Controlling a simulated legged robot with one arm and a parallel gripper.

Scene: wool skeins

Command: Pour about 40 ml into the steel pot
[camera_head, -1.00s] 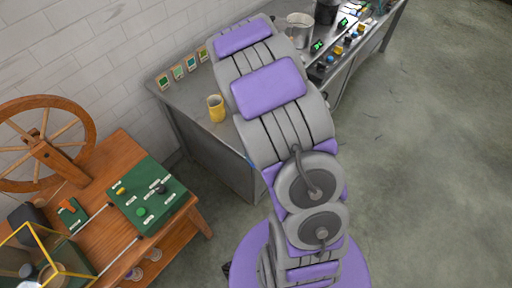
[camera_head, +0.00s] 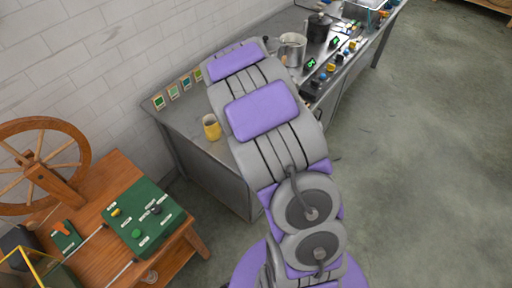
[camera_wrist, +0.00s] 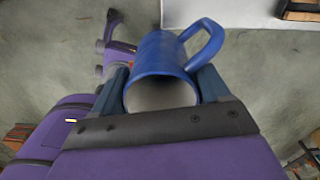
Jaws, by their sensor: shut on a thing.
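The steel pot (camera_head: 293,50) stands on the grey metal counter (camera_head: 226,178) in the head view, just past the top of my arm. My gripper (camera_wrist: 160,84) shows only in the wrist view; in the head view my arm hides it. It is shut on a blue jug (camera_wrist: 165,55), with a finger on each side. The jug's handle sticks out to the upper right, and a pale grey round area shows at its near end. I cannot see any liquid in it.
A dark pot (camera_head: 318,28) stands beyond the steel pot. A yellow mug (camera_head: 211,128) and several small framed cards sit on the counter's left part. Knobs and green displays line its front edge. A wooden table (camera_head: 90,250) with a spinning wheel (camera_head: 45,165) is at left. Floor at right is clear.

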